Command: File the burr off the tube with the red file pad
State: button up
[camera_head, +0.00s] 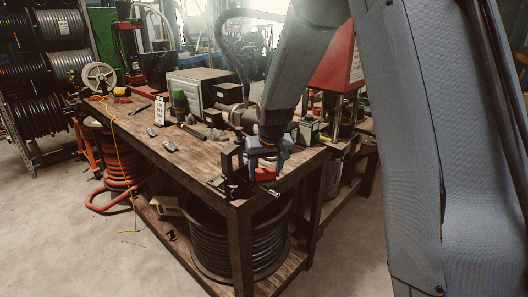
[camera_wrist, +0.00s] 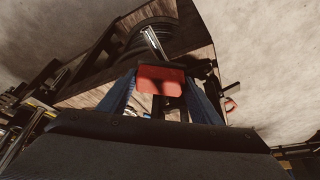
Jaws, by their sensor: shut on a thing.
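My gripper (camera_head: 263,163) is at the near right corner of the wooden bench, pointing down. Its blue fingers are shut on the red file pad (camera_head: 264,174). In the wrist view the red file pad (camera_wrist: 160,79) sits between the two fingers of my gripper (camera_wrist: 161,86). A black upright fixture (camera_head: 231,162) stands just left of my gripper at the bench corner. A pale metallic bar (camera_wrist: 154,42), perhaps the tube, shows beyond the pad in the wrist view. I cannot tell whether the pad touches it, and no burr can be made out.
The wooden bench (camera_head: 140,126) carries small metal parts, a grey box (camera_head: 197,90) and a dark cylinder behind my gripper. A red-topped machine (camera_head: 338,66) stands to the right. A black hose coil (camera_head: 240,240) lies under the bench. The floor in front is clear.

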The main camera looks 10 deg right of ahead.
jog(key=shift+s+r, duration=0.2)
jog(key=shift+r, duration=0.45)
jog(key=shift+w+r+p, duration=0.15)
jog(key=shift+r+p, duration=0.1)
jog(key=shift+p, duration=0.25)
jog(key=shift+r+p, duration=1.35)
jog(key=shift+r, duration=0.8)
